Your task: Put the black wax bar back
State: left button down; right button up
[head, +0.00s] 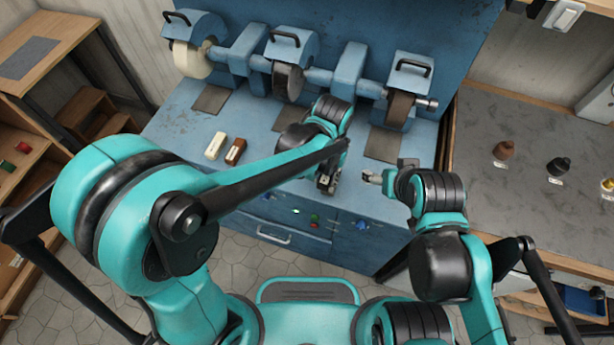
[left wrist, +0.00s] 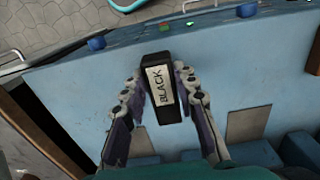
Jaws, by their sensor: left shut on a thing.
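The black wax bar (left wrist: 161,92) shows in the left wrist view, with a white label reading BLACK. My left gripper (left wrist: 160,80) is shut on it, with one finger along each side. In the head view my left gripper (head: 327,183) is over the front part of the blue bench, and I cannot make out the bar clearly there. A white bar (head: 215,146) and a brown bar (head: 236,151) lie side by side on the bench, left of the left gripper. My right gripper (head: 373,177) is near the bench's front right; its jaw opening is unclear.
A blue grinding machine with a pale wheel (head: 192,59) and darker wheels stands along the back of the bench (head: 175,130). A grey side table (head: 520,215) at right holds several small labelled pieces. Wooden shelves (head: 45,60) stand at left.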

pick_arm(q)
jog(key=b, duration=0.2)
send_over(307, 182)
notch_tip(307, 182, down, 4)
jog(key=shift+f, duration=0.1)
jog(key=shift+f+b, duration=0.6)
jog(key=shift+f, duration=1.4)
jog(key=c, duration=1.2)
grip_release()
jog(key=shift+f, duration=0.1)
